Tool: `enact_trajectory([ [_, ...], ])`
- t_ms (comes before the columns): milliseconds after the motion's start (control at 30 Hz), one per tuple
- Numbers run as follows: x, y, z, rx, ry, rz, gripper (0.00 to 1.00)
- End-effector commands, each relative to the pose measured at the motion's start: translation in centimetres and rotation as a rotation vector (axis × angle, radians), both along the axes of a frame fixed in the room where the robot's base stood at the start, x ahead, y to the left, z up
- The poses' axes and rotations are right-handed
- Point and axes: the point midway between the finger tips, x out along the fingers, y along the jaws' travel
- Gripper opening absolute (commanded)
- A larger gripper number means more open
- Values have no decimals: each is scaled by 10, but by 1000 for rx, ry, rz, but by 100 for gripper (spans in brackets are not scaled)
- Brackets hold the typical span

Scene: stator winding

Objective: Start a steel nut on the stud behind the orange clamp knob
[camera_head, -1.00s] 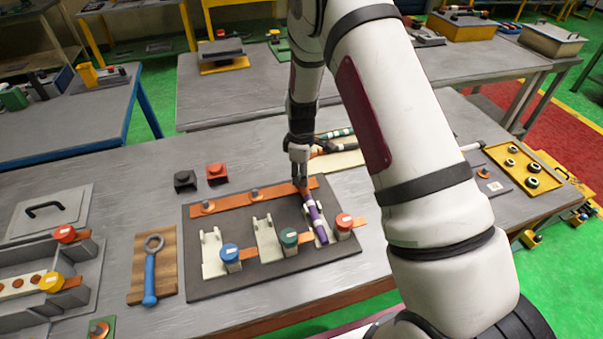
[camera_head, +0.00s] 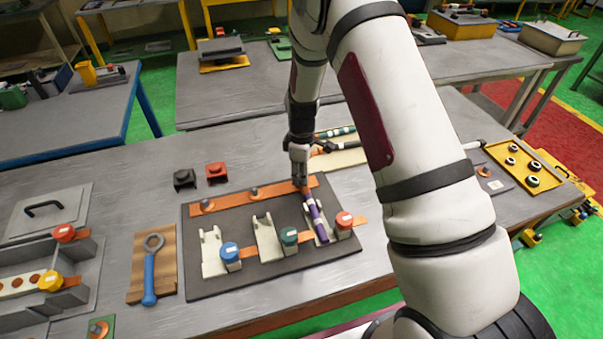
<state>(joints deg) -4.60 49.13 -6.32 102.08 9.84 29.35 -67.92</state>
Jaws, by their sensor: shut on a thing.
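An orange-red clamp knob (camera_head: 344,220) stands at the right end of the dark board (camera_head: 270,275), past the blue and green knobs. A copper bar (camera_head: 230,202) runs along the board's far edge, with studs showing at its left and middle. My gripper (camera_head: 301,184) points down at the bar's right part, behind the orange knob's row. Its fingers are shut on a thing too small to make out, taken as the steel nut. The fingers hide the stud there.
A yellow tray (camera_head: 527,168) with several nut-like rings lies at the right. A blue-handled ring tool (camera_head: 150,275) lies on a wooden block at the left. Black and red blocks (camera_head: 216,172) stand behind the board.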

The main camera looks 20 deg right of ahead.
Motion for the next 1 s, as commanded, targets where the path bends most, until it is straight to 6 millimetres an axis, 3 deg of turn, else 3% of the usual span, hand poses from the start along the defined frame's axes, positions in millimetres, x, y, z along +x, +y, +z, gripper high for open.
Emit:
enact_trajectory([
  [367,-1,0,-3,-1,5,-31,2],
  [700,-1,0,-4,-1,6,-479,2],
  [1000,-2,0,-4,-1,6,-553,2],
])
